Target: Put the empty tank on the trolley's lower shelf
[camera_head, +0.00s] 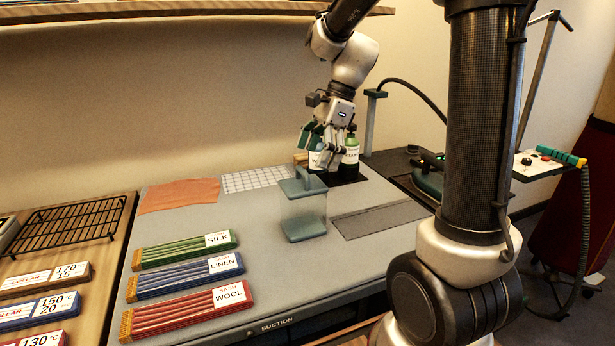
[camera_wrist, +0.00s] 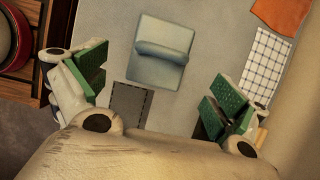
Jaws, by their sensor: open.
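The tank (camera_head: 303,212) is a clear box with a teal lid, a raised handle and a teal base. It stands upright on the grey table and looks empty. In the wrist view the tank's lid (camera_wrist: 158,68) shows from above, ahead of my fingers. My gripper (camera_head: 320,148) is open and empty, above and behind the tank, apart from it. Its green-padded fingers (camera_wrist: 155,92) are spread wide in the wrist view. I cannot clearly make out the trolley or its lower shelf.
Bottles (camera_head: 350,152) stand behind my gripper, partly hidden. An iron (camera_head: 430,172) is to the right. A dark mat (camera_head: 380,218) lies right of the tank. Labelled sash bundles (camera_head: 188,280), orange cloth (camera_head: 180,194) and checked cloth (camera_head: 255,179) lie left. A shelf edge (camera_head: 180,14) overhangs.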

